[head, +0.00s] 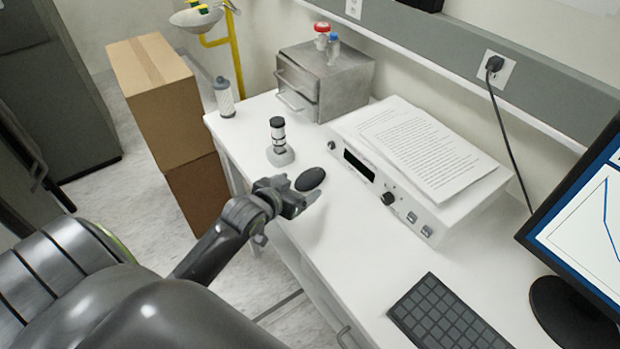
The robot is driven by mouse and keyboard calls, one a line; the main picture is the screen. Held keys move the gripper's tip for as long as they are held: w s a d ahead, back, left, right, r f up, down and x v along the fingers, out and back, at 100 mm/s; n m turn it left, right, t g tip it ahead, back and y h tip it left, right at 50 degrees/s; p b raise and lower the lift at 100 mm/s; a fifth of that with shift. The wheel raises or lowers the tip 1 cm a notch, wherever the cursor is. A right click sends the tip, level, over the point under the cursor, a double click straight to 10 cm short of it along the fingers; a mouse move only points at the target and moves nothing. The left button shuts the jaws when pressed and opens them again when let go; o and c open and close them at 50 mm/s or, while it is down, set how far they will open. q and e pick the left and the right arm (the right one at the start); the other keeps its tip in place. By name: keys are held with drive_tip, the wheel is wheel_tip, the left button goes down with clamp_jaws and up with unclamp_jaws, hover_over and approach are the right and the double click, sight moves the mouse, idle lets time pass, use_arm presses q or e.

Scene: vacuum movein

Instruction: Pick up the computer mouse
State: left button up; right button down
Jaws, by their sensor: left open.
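The computer mouse (310,179) is a small black oval on the white desk, in the middle of the head view. My left gripper (303,199) is right beside it, on its near side, low over the desk's front edge. The gripper is open. Its fingers are small and dark, and I cannot tell whether they touch the mouse. My right gripper is not in view.
A white instrument (358,166) with papers on top stands just right of the mouse. A small black and white device (278,142) stands behind it. A keyboard (447,315) and a monitor (596,215) are at right. Cardboard boxes (165,100) stand left of the desk (330,240).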

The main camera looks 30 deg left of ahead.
sight(304, 183)
use_arm(q)
drive_tip(key=shift+p+x, duration=0.35)
drive_tip(key=shift+x, duration=1.65)
drive_tip(key=shift+d, duration=0.1)
drive_tip(key=shift+c, duration=0.4)
drive_tip(key=c, duration=1.1)
